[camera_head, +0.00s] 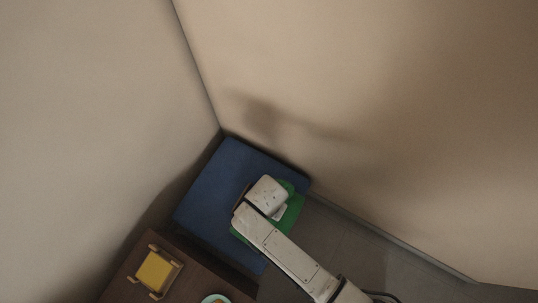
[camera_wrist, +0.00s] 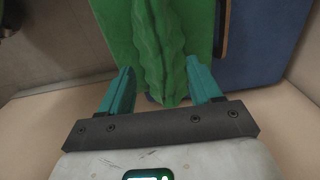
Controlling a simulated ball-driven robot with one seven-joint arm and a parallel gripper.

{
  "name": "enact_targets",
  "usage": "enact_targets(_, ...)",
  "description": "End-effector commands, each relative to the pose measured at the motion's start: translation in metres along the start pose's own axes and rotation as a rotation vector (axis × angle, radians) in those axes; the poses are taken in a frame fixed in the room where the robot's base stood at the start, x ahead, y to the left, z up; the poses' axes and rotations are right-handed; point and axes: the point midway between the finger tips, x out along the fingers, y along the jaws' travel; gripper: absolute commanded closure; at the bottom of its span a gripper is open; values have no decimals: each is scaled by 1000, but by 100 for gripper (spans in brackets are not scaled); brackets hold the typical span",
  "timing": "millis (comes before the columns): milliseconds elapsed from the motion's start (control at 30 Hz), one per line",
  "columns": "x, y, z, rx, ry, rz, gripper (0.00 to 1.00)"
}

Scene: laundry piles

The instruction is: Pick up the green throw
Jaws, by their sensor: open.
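The green throw (camera_head: 294,210) lies on a blue padded surface (camera_head: 225,170) in the head view, partly covered by my arm and hand. In the wrist view the throw (camera_wrist: 158,40) shows a raised, wavy ridge running between the fingers, with flatter green cloth on both sides. My gripper (camera_wrist: 159,66) is open, its two teal fingers on either side of the ridge's lower end. I cannot tell whether they touch the cloth. In the head view my fingers are hidden beneath the hand.
The blue surface sits in a corner between two beige walls. A brown table (camera_head: 193,267) stands at lower left, bearing a yellow item (camera_head: 153,271) in a wooden frame and a teal-rimmed dish (camera_head: 206,298). Grey floor (camera_head: 335,235) is open at right.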

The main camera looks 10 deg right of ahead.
Motion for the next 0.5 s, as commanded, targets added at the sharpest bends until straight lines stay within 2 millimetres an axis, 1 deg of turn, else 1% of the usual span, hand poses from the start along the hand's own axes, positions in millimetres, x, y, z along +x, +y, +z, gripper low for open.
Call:
enact_targets(33, 7, 0, 0, 0, 0, 1, 36)
enact_targets(167, 14, 0, -1, 0, 0, 0, 36)
enact_targets(233, 21, 0, -1, 0, 0, 1, 36)
enact_targets(400, 46, 1, -4, -1, 0, 1, 36)
enact_targets(500, 58, 1, -4, -2, -1, 0, 36)
